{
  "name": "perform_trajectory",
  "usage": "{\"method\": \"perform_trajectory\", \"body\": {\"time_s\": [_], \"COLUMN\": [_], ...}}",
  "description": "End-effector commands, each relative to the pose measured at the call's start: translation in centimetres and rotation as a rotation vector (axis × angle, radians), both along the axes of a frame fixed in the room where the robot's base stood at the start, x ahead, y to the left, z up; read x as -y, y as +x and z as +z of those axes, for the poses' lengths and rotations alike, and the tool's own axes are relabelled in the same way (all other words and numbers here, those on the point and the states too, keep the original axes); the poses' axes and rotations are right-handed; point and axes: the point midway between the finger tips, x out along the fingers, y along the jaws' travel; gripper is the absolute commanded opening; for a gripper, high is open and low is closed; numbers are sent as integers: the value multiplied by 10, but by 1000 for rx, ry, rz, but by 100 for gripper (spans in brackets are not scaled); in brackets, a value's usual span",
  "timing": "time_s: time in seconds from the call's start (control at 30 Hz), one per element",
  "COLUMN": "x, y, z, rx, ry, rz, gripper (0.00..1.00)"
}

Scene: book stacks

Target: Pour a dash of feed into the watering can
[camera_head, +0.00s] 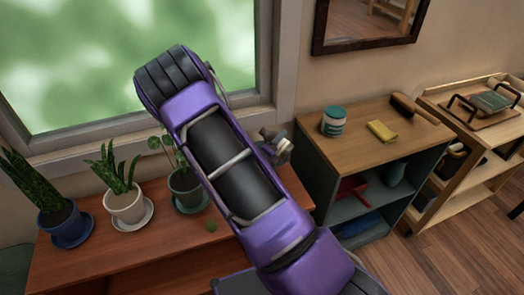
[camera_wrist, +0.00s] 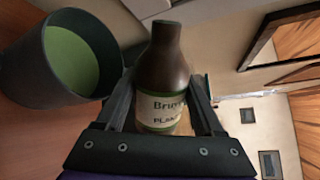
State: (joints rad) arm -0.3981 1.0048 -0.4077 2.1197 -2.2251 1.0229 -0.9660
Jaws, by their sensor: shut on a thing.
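My gripper (camera_wrist: 163,98) is shut on a dark brown bottle (camera_wrist: 162,68) with a cream and green label, partly readable as "PLAN". In the wrist view, a dark grey round vessel (camera_wrist: 38,75), perhaps the watering can, stands to the left of the bottle. Its mouth shows a flat green surface inside. The bottle looks strongly tilted relative to this vessel, with its neck near but apart from the rim. I cannot see anything flowing. In the head view my arm hides the bottle and most of the gripper; no clear watering can shows there.
Potted plants in a blue pot (camera_head: 62,222), a white pot (camera_head: 125,203) and a green pot (camera_head: 185,187) line the wooden bench (camera_head: 75,265) by the window. A shelf unit (camera_head: 365,118) holds a teal-labelled tub (camera_head: 333,121) and a yellow cloth (camera_head: 382,131). A trolley (camera_head: 480,135) stands at right.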

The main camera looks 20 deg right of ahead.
Motion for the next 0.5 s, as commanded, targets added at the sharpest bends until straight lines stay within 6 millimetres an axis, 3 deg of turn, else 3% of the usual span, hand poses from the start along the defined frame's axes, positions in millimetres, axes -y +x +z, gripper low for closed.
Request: {"method": "perform_trajectory", "body": {"time_s": [0.1,0.5], "x": [0,-5], "y": [0,8], "z": [-7,12], "rx": [45,347], "ry": [34,267], "rz": [-1,-1], "gripper": [0,0]}}
